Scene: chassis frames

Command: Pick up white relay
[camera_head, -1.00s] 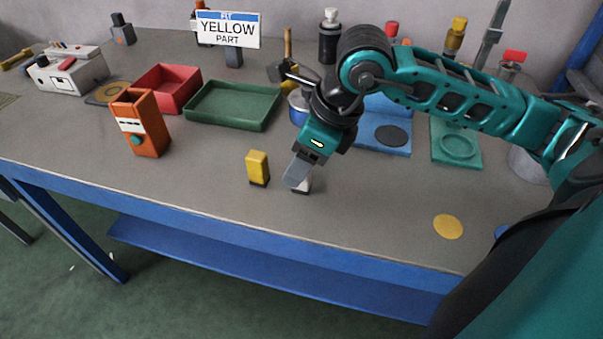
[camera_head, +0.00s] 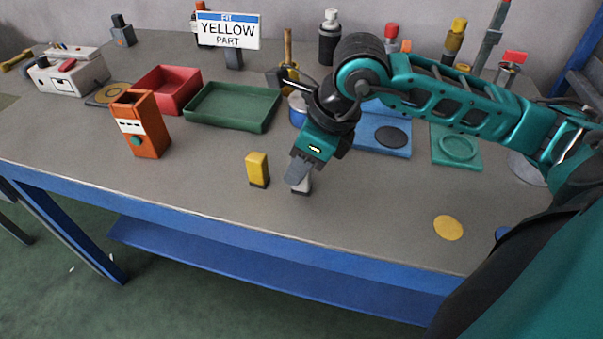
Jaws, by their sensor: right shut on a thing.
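The white relay (camera_head: 304,186) is a small white block with a dark base, near the front middle of the table. My right gripper (camera_head: 300,178) comes down over it from above and is shut on it. The fingers hide most of the relay's upper part. I cannot tell whether its base touches the table. A yellow relay-like block (camera_head: 258,169) with a dark base stands upright just left of the gripper, apart from it. My left gripper is not in view.
An orange holder (camera_head: 141,124) stands at left. A red tray (camera_head: 174,88) and a green tray (camera_head: 233,106) lie behind. Blue and green plates (camera_head: 456,147) sit at right, with a yellow disc mark (camera_head: 448,227) in front. A sign (camera_head: 228,30) reads "FIT YELLOW PART".

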